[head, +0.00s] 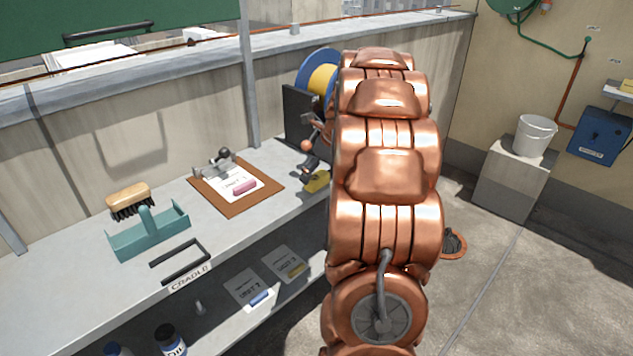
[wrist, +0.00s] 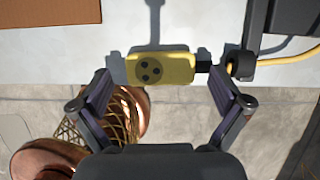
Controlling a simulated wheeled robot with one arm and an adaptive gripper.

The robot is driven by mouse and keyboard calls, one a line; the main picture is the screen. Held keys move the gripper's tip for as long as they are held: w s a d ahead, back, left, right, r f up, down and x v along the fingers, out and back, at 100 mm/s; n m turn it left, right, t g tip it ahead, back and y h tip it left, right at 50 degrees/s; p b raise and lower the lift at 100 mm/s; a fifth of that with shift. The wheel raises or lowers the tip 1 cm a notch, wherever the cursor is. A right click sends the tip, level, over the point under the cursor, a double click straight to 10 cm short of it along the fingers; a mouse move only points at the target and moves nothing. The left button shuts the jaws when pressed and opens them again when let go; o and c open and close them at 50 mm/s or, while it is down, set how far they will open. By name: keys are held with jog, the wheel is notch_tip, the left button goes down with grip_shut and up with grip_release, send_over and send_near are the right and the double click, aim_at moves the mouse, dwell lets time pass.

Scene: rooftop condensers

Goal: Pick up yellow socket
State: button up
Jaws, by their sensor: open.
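The yellow socket (wrist: 160,69) lies at the front edge of the grey bench, with three dark holes on its face and a dark part at its right end. It also shows in the head view (head: 317,181), partly hidden by my arm. In the head view my gripper's dark fingers are mostly hidden behind my copper arm.
A clipboard (head: 257,207) with a pink item lies left of the socket. A teal tray (head: 150,241), a brush (head: 129,200) and a black cradle frame (head: 181,262) are farther left. A cable reel (head: 319,70) stands behind. A yellow cord (wrist: 290,57) runs right of the socket.

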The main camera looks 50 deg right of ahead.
jog(key=shift+x, duration=1.25)
jog(key=c, duration=1.2)
jog(key=shift+r, duration=0.1)
